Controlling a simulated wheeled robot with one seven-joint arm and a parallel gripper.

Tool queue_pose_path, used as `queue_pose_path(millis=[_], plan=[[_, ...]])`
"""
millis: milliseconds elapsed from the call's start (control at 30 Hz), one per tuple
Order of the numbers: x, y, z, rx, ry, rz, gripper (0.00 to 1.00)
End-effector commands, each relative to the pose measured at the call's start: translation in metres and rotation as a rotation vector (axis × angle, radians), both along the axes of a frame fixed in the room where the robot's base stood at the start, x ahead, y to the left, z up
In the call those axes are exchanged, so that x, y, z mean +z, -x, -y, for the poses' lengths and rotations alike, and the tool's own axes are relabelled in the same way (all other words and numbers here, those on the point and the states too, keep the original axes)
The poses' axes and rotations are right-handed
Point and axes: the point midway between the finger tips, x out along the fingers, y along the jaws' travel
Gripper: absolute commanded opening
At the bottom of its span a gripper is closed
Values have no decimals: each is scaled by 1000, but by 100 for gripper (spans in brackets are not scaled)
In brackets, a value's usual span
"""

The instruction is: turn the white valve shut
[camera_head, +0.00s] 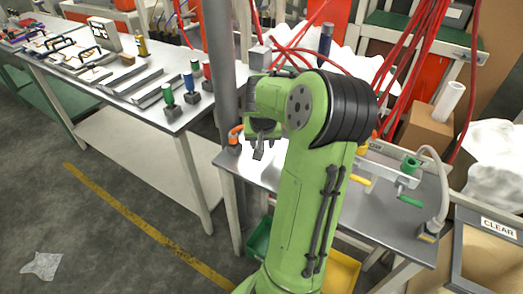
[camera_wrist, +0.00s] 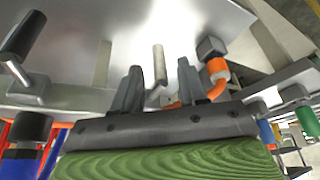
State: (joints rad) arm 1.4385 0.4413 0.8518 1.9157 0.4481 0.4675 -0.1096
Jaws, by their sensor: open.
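My gripper (camera_wrist: 160,80) is open, with its two dark fingers apart and nothing clamped between them. A pale lever (camera_wrist: 159,63), which looks like the white valve's handle, shows in the gap between the fingers in the wrist view. It seems to lie just beyond the fingertips; I cannot tell whether they touch it. In the head view my gripper (camera_head: 259,150) points down over the left end of the metal bench (camera_head: 228,160). The white valve cannot be made out there, as my arm covers much of the bench.
An orange pipe elbow (camera_wrist: 216,72) is close right of the fingers. A dark handle (camera_wrist: 22,36) stands at the left. In the head view, a green valve (camera_head: 410,164) and a grey hose (camera_head: 440,190) are on the bench's right. A tool table (camera_head: 110,75) stands left.

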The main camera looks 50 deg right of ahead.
Motion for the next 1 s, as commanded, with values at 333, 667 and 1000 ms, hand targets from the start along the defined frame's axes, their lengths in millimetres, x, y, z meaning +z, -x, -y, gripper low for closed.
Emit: queue_pose_path(millis=[333,667,1000], plan=[[-27,-7,9,1,2,0,42],[-26,-7,9,0,1,-1,12],[-25,-7,8,2,2,-13,0]])
